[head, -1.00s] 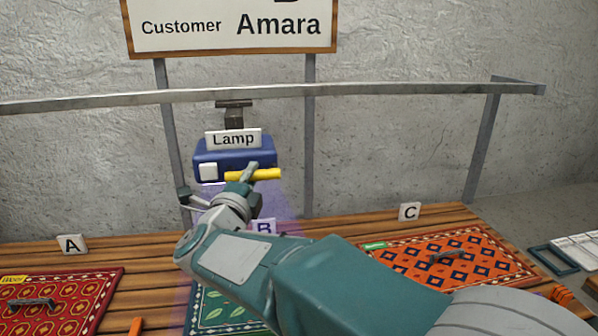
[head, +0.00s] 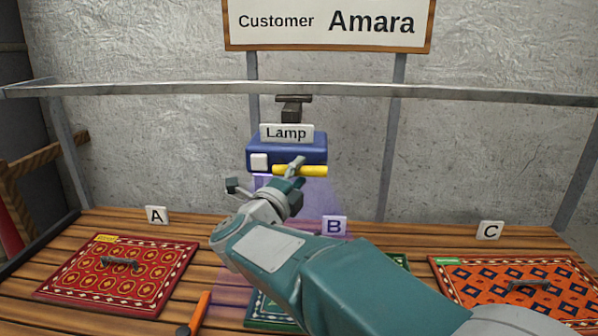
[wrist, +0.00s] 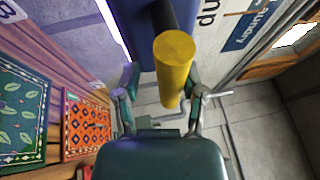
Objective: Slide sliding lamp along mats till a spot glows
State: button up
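The sliding lamp (head: 315,143) is a blue box labelled "Lamp", hanging from the rail, with a white button-like square and a yellow bar handle (head: 318,171). My gripper (head: 292,172) is at this handle. In the wrist view, the fingers sit on both sides of the yellow handle (wrist: 174,62); their exact contact is partly hidden. A faint purple light falls on the bench left of mat B and on its left part. The red mat A (head: 110,285) is at left, the orange mat C (head: 480,272) at right. The green mat B (head: 258,312) is largely hidden by my arm. No glowing spot shows.
The metal rail (head: 180,88) runs across above the bench (head: 215,247). Mats A and C carry dark handles. An orange-handled tool (head: 200,312) lies between mats A and B. A customer sign "Amara" (head: 325,25) stands behind. The rail left of the lamp is clear.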

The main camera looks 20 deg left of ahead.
jog(key=shift+r, duration=0.2)
jog(key=shift+s, duration=0.15)
jog(key=v, duration=1.1)
jog(key=shift+s+a+f, duration=0.2)
jog(key=shift+s, duration=0.1)
